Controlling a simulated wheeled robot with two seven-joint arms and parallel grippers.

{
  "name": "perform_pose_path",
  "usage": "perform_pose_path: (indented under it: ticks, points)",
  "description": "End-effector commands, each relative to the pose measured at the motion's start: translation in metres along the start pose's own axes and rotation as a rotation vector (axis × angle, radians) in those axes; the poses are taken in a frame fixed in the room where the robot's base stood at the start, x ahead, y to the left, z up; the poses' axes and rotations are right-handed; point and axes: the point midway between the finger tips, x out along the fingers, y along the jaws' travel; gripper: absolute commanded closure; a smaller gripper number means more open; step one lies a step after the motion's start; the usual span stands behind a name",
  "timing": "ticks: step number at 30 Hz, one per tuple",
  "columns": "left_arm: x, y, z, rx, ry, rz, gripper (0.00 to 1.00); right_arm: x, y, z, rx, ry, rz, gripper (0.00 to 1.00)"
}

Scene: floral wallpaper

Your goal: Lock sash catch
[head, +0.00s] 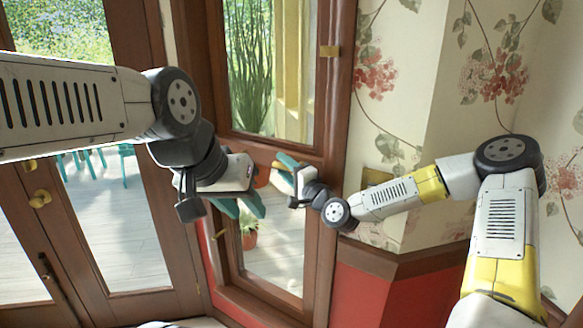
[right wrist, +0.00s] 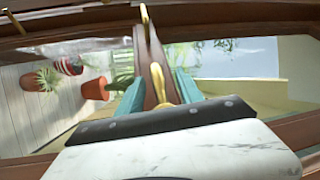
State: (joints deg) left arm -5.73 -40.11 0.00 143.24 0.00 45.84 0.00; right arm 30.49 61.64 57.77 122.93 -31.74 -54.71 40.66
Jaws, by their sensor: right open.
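The sash window (head: 318,120) has a brown wooden frame with an upper and a lower pane. In the right wrist view a brass catch (right wrist: 158,82) stands on the brown rail (right wrist: 150,60) between the teal fingers of my right gripper (right wrist: 157,88). Those fingers are open, one on each side of the catch; contact is not clear. In the head view my right gripper (head: 283,167) is at the rail between the panes and mostly hides the catch. My left gripper (head: 243,207) hangs in front of the lower pane; its finger gap is unclear.
Glazed doors (head: 160,190) with brass knobs (head: 40,198) stand at the left. Floral wall (head: 420,90) and red panel (head: 375,295) are at the right. Potted plants (right wrist: 95,88) show beyond the glass.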

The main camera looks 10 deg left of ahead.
Motion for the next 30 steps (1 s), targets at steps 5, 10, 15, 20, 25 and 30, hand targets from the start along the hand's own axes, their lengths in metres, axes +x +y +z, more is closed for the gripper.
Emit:
perform_pose_path:
  ticks: [5,10,15,20,25,30]
  points:
    - [0.0,0.0,0.0,0.0,0.0,0.0,0.64,-0.022,0.001,-0.001,0.0,0.001,0.002,0.57]
    - [0.0,0.0,0.0,0.0,0.0,0.0,0.64,-0.052,0.0,-0.002,0.0,0.003,0.001,0.57]
    - [0.0,0.0,0.0,0.0,0.0,0.0,0.64,-0.072,0.0,-0.002,-0.001,0.003,0.0,0.57]
    - [0.0,0.0,0.0,0.0,0.0,0.0,0.64,-0.077,0.0,-0.002,0.0,0.004,-0.001,0.57]
    - [0.0,0.0,0.0,0.0,0.0,0.0,0.64,-0.077,0.0,-0.002,-0.001,0.004,-0.001,0.57]
    - [0.0,0.0,0.0,0.0,0.0,0.0,0.64,-0.076,0.004,0.004,-0.036,-0.023,0.03,0.57]
